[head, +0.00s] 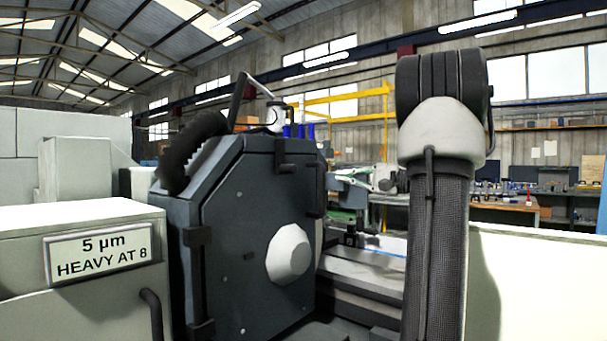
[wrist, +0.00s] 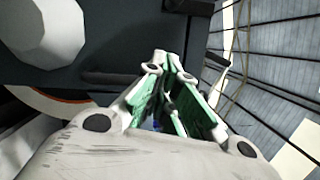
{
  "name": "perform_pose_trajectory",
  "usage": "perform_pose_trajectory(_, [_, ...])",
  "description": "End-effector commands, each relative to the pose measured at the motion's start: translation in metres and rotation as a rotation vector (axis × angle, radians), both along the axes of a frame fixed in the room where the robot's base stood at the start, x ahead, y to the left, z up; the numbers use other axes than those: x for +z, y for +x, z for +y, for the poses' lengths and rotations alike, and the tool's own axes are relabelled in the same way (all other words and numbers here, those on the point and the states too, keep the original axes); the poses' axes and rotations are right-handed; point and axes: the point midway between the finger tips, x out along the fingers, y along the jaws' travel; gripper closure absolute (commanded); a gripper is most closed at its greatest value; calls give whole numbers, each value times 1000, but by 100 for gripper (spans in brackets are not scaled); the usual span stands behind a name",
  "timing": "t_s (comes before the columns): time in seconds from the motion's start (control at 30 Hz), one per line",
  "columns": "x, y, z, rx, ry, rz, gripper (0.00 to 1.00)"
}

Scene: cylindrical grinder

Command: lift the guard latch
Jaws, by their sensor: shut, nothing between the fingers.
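The dark grey wheel guard (head: 250,215) stands closed in the head view, with a pale faceted hub (head: 289,255). A small dark block with a peg (head: 286,157) near its top right edge looks like the latch; a similar block shows at the top of the wrist view (wrist: 190,6). A dark bar handle (head: 319,190) runs down the guard's right edge and lies across in the wrist view (wrist: 112,77). My gripper (head: 334,182), white and green, is beside that edge, fingertips together and empty (wrist: 162,62). Contact with the guard cannot be told.
A sign-bearing pale cabinet (head: 97,255) stands at the left. Part of the grinding wheel (wrist: 50,108) shows below the guard edge in the wrist view. The machine bed (head: 362,262) is right of the guard. Workbenches (head: 490,215) stand far behind; air above the guard is mostly free.

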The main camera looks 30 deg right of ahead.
Motion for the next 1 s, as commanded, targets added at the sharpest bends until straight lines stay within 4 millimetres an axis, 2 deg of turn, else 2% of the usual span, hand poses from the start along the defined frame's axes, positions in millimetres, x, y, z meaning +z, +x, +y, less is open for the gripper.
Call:
perform_pose_trajectory(0.27, [-1, 1, 0, -1, -2, 1, 100])
perform_pose_trajectory(0.43, [0, 11, 8, 1, -2, 2, 100])
perform_pose_trajectory(0.87, [4, 83, 57, 4, -3, 2, 100])
perform_pose_trajectory(1.0, [9, 76, 76, 0, -3, 1, 100])
